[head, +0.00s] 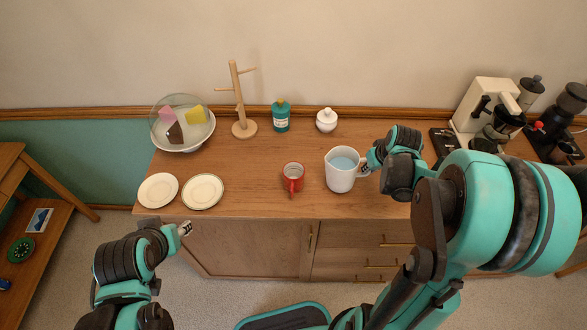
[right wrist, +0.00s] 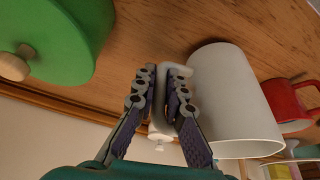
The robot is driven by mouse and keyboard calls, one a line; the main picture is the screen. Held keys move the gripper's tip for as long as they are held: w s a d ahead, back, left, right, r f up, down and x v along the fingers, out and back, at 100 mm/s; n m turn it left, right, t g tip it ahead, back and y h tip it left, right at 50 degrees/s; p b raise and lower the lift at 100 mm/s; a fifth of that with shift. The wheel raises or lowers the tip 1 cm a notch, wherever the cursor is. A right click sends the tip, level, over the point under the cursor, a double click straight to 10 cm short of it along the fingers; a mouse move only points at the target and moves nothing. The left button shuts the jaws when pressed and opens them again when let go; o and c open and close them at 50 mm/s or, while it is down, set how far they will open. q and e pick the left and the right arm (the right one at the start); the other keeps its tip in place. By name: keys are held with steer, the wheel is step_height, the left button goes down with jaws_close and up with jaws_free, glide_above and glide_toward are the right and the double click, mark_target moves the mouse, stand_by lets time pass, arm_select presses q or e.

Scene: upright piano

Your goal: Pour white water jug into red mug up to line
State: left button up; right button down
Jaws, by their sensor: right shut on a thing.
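The white water jug (head: 338,183) stands upright on the wooden cabinet top, with bluish water inside. Its handle points right. My right gripper (head: 368,168) is shut on this handle; the right wrist view shows the fingers (right wrist: 165,88) on both sides of it, beside the jug wall (right wrist: 232,100). The red mug (head: 293,178) stands upright left of the jug, apart from it, handle toward the front. The mug also shows in the right wrist view (right wrist: 290,105). Its line and contents are too small to make out. My left gripper (head: 186,228) is before the cabinet front, away from both; its jaws are unclear.
Two plates (head: 158,190) lie at the left. Behind them are a domed cake dish (head: 184,144), a wooden mug stand (head: 240,110), a teal bottle (head: 281,119) and a white lidded pot (head: 326,121). A coffee machine (head: 482,107) stands back right. The right wrist view shows a green object (right wrist: 50,40).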

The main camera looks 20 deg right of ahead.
mark_target(359, 158)
steer(key=r, duration=0.1)
steer(key=a+r+h+p, duration=0.2)
steer(key=shift+w+n, duration=0.25)
steer(key=shift+n, duration=0.05)
steer(key=shift+w+a+r+g+h+p, duration=0.15)
steer(key=shift+a+r+g+h+p, duration=0.3)
steer(key=shift+h, duration=0.35)
steer(key=shift+w+a+r+n+h, duration=0.15)
steer(key=shift+a+r+n+h, duration=0.15)
steer(key=shift+a+r+h, duration=0.25)
steer(key=shift+w+a+r+g+h, duration=0.15)
steer(key=shift+a+r+h, duration=0.1)
steer(key=shift+a+h, duration=0.2)
steer(key=shift+w+a+r+g+h, duration=0.1)
steer(key=shift+a+r+h, duration=0.1)
steer(key=shift+a+h, duration=0.25)
steer(key=shift+a+r, duration=0.15)
steer(key=shift+r, duration=0.1)
steer(key=shift+w+a+r+n+h, duration=0.15)
steer(key=shift+a+r+n+h, duration=0.25)
steer(key=shift+r+h, duration=0.35)
steer(key=shift+a+r+h+b, duration=0.35)
steer(key=shift+a+r+h, duration=0.05)
steer(key=shift+r+h, duration=0.2)
